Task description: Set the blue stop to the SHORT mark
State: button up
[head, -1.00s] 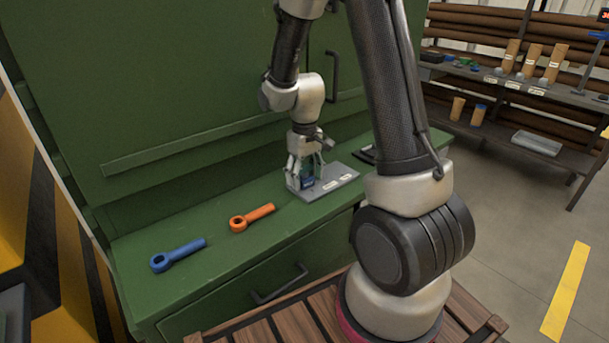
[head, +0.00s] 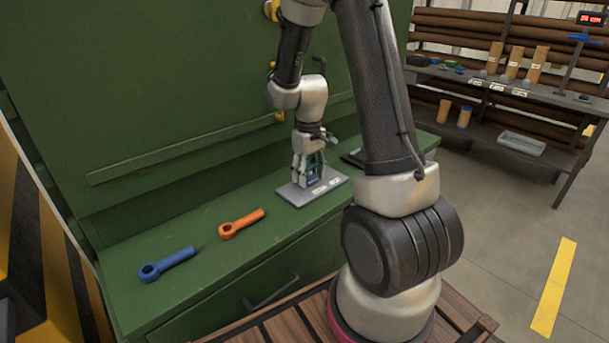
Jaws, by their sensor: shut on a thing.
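A grey plate (head: 293,196) lies on the green bench top, with small white labels (head: 334,182) along its front right side. Their lettering is too small to read, so I cannot tell which is SHORT. The blue stop (head: 313,179) is on the plate, mostly hidden between my fingers. My gripper (head: 309,176) points down and is shut on the blue stop, near the middle of the plate. Bare plate shows to the left of my fingers.
An orange ring-ended wrench (head: 242,224) and a blue one (head: 167,263) lie on the green bench (head: 215,265) to the left. A dark flat item (head: 353,157) lies right of the plate. A shelf with tubes (head: 514,62) stands at the far right, beyond clear floor.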

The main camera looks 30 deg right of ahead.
jog(key=o, duration=1.2)
notch_tip(320, 180, up, 12)
jog(key=shift+s+a+r+m+t, duration=0.35)
jog(key=shift+s+a+r+t, duration=0.4)
jog(key=shift+s+r, duration=2)
jog(key=shift+s+a+r+m+t, duration=0.4)
jog(key=shift+s+a+r+t, duration=0.45)
jog(key=shift+s, duration=3.65)
jog(key=shift+s+a+r+m+t, duration=0.45)
jog(key=shift+s+r, duration=1.55)
jog(key=shift+s, duration=1.65)
